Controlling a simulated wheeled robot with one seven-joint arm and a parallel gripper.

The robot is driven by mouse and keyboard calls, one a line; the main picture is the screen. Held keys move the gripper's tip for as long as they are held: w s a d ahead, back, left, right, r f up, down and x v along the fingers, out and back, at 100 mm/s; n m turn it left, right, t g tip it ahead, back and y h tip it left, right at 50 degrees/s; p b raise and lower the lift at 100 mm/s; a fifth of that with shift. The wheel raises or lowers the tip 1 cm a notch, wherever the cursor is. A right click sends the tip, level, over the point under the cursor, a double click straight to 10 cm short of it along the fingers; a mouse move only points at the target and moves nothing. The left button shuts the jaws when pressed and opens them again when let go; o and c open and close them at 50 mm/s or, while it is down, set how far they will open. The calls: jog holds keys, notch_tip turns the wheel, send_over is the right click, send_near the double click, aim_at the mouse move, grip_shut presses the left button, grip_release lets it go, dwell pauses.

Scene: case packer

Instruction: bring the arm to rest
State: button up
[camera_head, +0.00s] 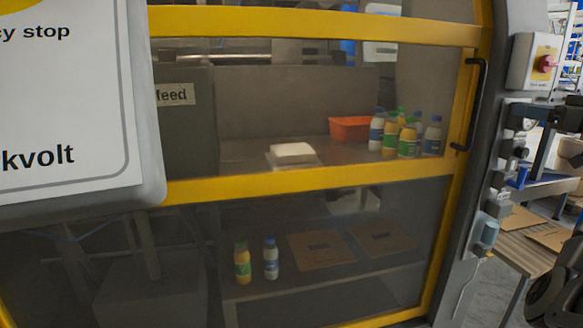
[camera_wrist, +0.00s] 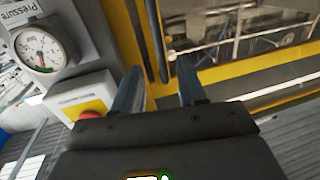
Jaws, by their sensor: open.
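My gripper (camera_wrist: 158,88) shows in the wrist view, with its two fingers apart and nothing between them. Its fingers point towards the yellow door frame and the dark door handle. In the head view, dark parts of my arm show at the right edge; the gripper itself cannot be made out there. The yellow-framed guard door (camera_head: 320,182) is shut as far as I can see, and its black handle (camera_head: 474,105) is on the right side.
A red emergency stop button (camera_head: 545,63) sits on a box right of the door; a pressure gauge (camera_wrist: 40,50) is close left of my gripper. Behind the door are several bottles (camera_head: 409,137), an orange bin (camera_head: 349,129) and flat cartons (camera_head: 320,249). A sign (camera_head: 70,100) fills the left.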

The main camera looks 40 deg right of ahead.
jog(key=w+a+f+m+g+p, duration=0.1)
jog(key=w+a+f+m, duration=0.1)
jog(key=w+a+f, duration=0.6)
jog(key=w+a+f+m+g+p, duration=0.15)
jog(key=w+f, duration=0.35)
jog(key=f, duration=0.6)
jog(key=w+a+f+g, duration=0.2)
jog(key=w+a+f, duration=0.1)
jog(key=a+f, duration=1.35)
jog(key=s+a+n+p, duration=0.1)
jog(key=s+a, duration=0.2)
jog(key=a, duration=0.5)
jog(key=s+a+n+y+p, duration=0.1)
jog(key=s+a, duration=0.2)
jog(key=a, duration=0.4)
jog(key=s+a+n+p, duration=0.1)
jog(key=s+a, duration=0.2)
jog(key=a, duration=0.5)
jog(key=s+a+r+n+t+y+p, duration=0.1)
jog(key=s+a+r+n+y, duration=0.3)
jog(key=s+a+r, duration=0.7)
jog(key=s+a+t+y, duration=0.1)
jog(key=s+a, duration=0.2)
jog(key=shift+a+r+n+p, duration=0.35)
jog(key=shift+a+r, duration=0.05)
jog(key=shift+t, duration=0.25)
